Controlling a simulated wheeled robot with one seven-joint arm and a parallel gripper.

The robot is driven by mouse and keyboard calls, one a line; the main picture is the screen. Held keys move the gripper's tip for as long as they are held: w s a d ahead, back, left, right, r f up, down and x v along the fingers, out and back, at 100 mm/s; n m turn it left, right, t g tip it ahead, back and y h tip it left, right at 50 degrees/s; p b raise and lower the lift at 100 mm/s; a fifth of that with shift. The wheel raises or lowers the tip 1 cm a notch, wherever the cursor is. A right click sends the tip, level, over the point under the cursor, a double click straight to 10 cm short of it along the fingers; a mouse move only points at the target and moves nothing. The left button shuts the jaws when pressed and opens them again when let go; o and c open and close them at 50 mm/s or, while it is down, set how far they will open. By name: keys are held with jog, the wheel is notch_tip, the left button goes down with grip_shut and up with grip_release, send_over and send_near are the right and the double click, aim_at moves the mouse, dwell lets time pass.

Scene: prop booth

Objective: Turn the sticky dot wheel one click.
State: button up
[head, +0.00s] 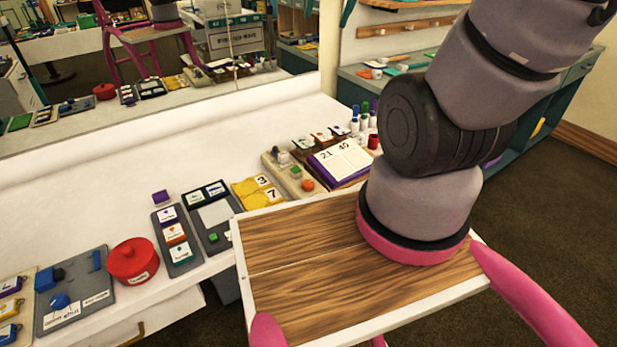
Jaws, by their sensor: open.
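I cannot tell for sure which thing is the sticky dot wheel. A red round drum (133,261) with a knob on top and a small white label stands on the white counter at the lower left. Left of it, a grey board (95,291) carries blue parts, among them a round blue knob (60,301) above white labels too small to read. My gripper is not in view; my arm rises from my wooden deck at the right and leaves the picture at the top.
The white counter (80,190) runs below a mirror (200,80). Along its front stand a grey card board (178,252), yellow number cards (258,192), an open number book (341,160) and several markers (364,117). The counter's back strip is clear. A teal bench (550,100) stands right.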

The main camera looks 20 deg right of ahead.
jog(key=w+f+g, duration=0.2)
jog(key=w+f, duration=0.1)
jog(key=f, duration=0.4)
jog(key=w+f+g, duration=0.2)
jog(key=w+f, duration=0.2)
jog(key=f, duration=0.4)
jog(key=m+g, duration=0.1)
jog(key=g, duration=0.3)
send_near(308, 182)
jog(key=shift+g+y, duration=0.3)
jog(key=shift+y, duration=0.1)
jog(key=x, duration=0.8)
jog(key=shift+w+d+f, duration=0.2)
jog(key=shift+d+f, duration=0.05)
jog(key=shift+d, duration=0.1)
grip_shut()
